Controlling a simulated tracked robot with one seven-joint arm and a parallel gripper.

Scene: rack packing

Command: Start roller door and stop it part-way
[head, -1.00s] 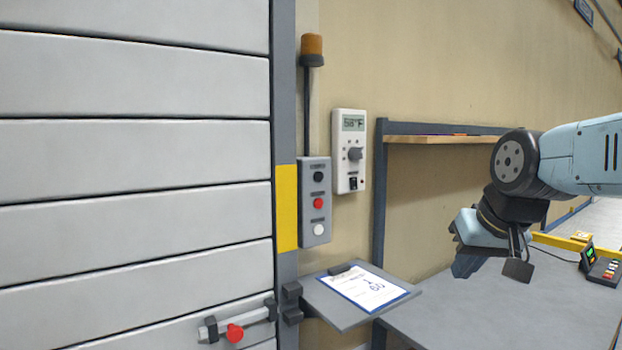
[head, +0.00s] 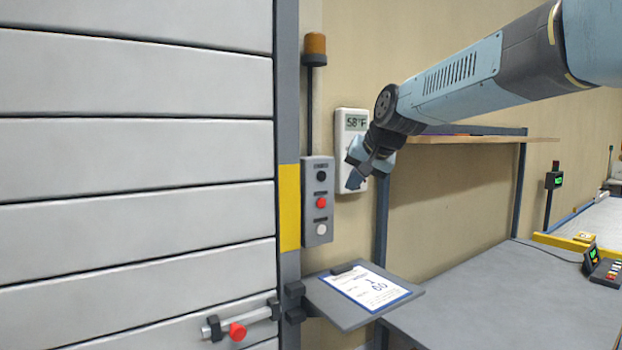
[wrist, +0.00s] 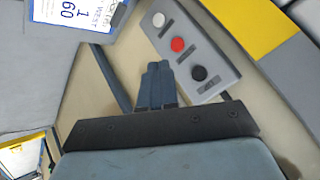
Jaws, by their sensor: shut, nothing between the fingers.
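The grey slatted roller door (head: 130,160) fills the left of the head view. Its bottom is out of frame. A grey control box (head: 317,201) on the wall beside it has a black button (head: 321,176) on top, a red one (head: 321,202) in the middle and a white one (head: 320,229) at the bottom. The same box (wrist: 196,58) shows in the wrist view, its buttons unobstructed. My gripper (head: 353,181) is shut and empty, just right of the box, in front of the thermostat. Its closed fingers (wrist: 157,75) point toward the wall in the wrist view.
A thermostat (head: 350,122) reads 58°F, partly hidden by my gripper. An amber beacon (head: 316,46) is above the box. A clipboard (head: 368,287) lies on a small shelf below. A latch with a red knob (head: 237,331) is low on the door. A grey bench (head: 480,285) extends right.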

